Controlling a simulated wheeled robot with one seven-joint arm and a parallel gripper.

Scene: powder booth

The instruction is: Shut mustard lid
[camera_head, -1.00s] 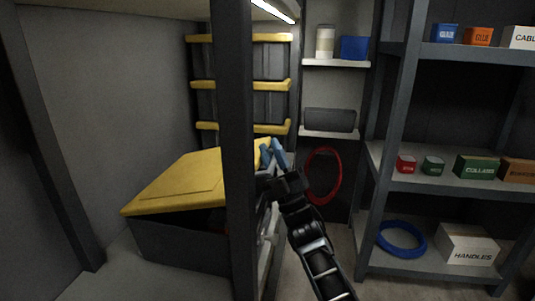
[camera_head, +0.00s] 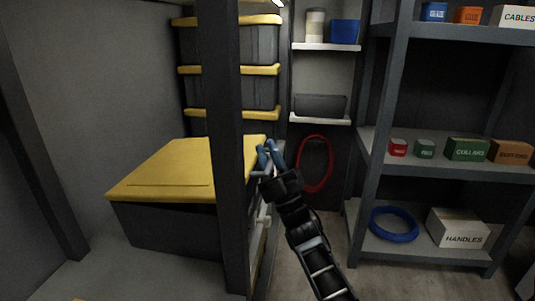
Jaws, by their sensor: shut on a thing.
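The mustard lid (camera_head: 165,170) lies nearly flat on a dark grey box (camera_head: 165,224) at the left. An upright dark post crosses in front of the lid and hides part of it and of the box. My gripper (camera_head: 268,152), with blue fingers, is at the lid's right far corner, just right of the post. Its fingers are shut at the lid's edge, though the exact contact is small and hard to see.
A dark post (camera_head: 222,150) stands between the lid's main part and my arm. Stacked dark bins with yellow lids (camera_head: 228,69) stand behind. A red ring (camera_head: 315,163) hangs on the back wall. A shelf unit (camera_head: 450,160) with small boxes, a blue coil (camera_head: 393,224) and a HANDLES box (camera_head: 457,228) stands right.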

